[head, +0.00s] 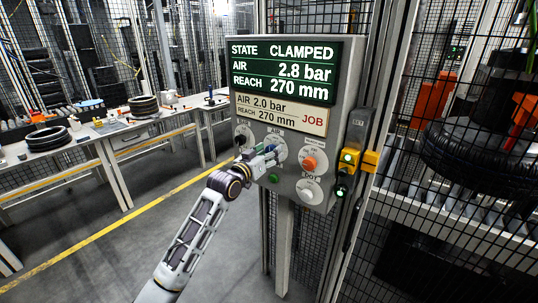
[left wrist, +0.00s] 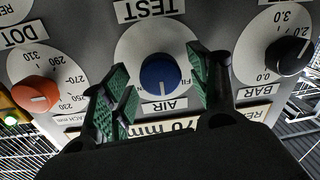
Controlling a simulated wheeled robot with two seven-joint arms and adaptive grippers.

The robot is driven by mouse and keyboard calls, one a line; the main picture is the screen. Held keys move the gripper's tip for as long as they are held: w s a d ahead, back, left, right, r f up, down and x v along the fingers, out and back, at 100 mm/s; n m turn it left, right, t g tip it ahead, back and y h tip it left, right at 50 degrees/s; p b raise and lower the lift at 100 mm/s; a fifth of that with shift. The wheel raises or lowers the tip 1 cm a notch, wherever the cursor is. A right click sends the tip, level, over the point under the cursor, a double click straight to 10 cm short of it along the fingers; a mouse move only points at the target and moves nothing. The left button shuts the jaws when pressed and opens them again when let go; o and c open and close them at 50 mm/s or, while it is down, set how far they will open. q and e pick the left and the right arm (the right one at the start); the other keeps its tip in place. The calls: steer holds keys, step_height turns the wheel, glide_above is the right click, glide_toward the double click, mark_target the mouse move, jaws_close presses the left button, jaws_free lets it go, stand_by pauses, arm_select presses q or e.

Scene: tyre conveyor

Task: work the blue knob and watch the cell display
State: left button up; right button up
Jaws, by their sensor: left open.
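The blue knob (left wrist: 160,75) sits on a white dial plate labelled AIR in the left wrist view, its white mark pointing down the picture. In the head view my left gripper (head: 264,157) is at the panel and mostly covers the knob. The cell display (head: 284,71) reads STATE CLAMPED, AIR 2.8 bar, REACH 270 mm. The job plate (head: 281,113) below reads AIR 2.0 bar, REACH 270 mm. My right gripper is not seen.
A black knob (left wrist: 288,55) and an orange knob (left wrist: 38,93) flank the blue one. A white DOT knob (head: 308,190) and a green button (head: 273,178) sit lower. A mesh fence stands behind the panel. Tables with tyres (head: 47,138) are at left.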

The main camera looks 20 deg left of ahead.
arm_select(q)
steer(key=shift+w, duration=0.1)
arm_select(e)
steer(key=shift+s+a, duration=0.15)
arm_select(q)
steer(key=shift+c, duration=0.3)
steer(key=c, duration=0.7)
steer(key=shift+c, duration=1.3)
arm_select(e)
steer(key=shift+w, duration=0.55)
